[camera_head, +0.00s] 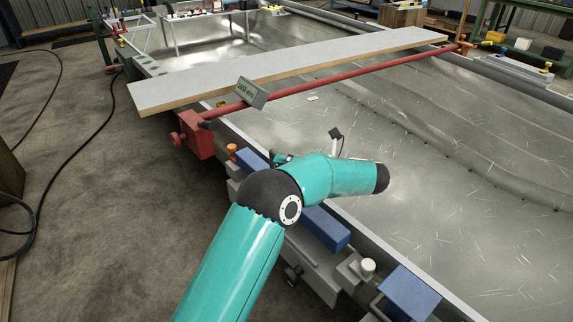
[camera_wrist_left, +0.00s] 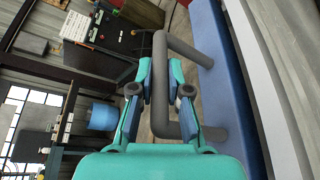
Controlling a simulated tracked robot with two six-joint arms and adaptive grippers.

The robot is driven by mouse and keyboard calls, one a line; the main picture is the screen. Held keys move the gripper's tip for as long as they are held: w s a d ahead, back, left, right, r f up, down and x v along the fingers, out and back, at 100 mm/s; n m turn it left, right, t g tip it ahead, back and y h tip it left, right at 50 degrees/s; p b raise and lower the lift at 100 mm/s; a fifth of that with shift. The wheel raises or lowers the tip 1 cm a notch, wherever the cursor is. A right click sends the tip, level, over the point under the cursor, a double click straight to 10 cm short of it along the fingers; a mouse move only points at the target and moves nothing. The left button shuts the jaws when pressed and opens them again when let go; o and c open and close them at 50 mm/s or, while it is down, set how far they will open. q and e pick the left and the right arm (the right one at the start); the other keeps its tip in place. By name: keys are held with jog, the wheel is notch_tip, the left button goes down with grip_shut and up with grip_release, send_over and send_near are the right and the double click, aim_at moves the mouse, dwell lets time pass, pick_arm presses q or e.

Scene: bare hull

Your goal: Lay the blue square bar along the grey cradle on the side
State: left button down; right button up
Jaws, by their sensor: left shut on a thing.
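The blue square bar (camera_head: 326,228) lies lengthwise beside the hull's near side wall in the head view, its middle hidden behind my left arm; its far part shows beyond the elbow. In the left wrist view the bar (camera_wrist_left: 222,70) runs along the right, with a grey round handle standing off it. My left gripper (camera_wrist_left: 160,72) is shut on that handle, one finger on each side; the head view mostly hides it behind the arm. Grey metal that looks like the cradle (camera_head: 316,268) shows just below the bar; I cannot tell if they touch. My right gripper is out of view.
A bracket with a white knob (camera_head: 367,265) and a separate blue block (camera_head: 408,293) are at the near end. A red beam (camera_head: 330,82) with a small display box (camera_head: 251,92) and a pale plank (camera_head: 290,66) cross the hull. The hull floor (camera_head: 430,190) is clear.

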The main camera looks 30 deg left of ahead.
pick_arm(q)
jog(key=shift+f+b, duration=1.45)
jog(key=shift+b, duration=0.4)
jog(key=shift+f, duration=2.6)
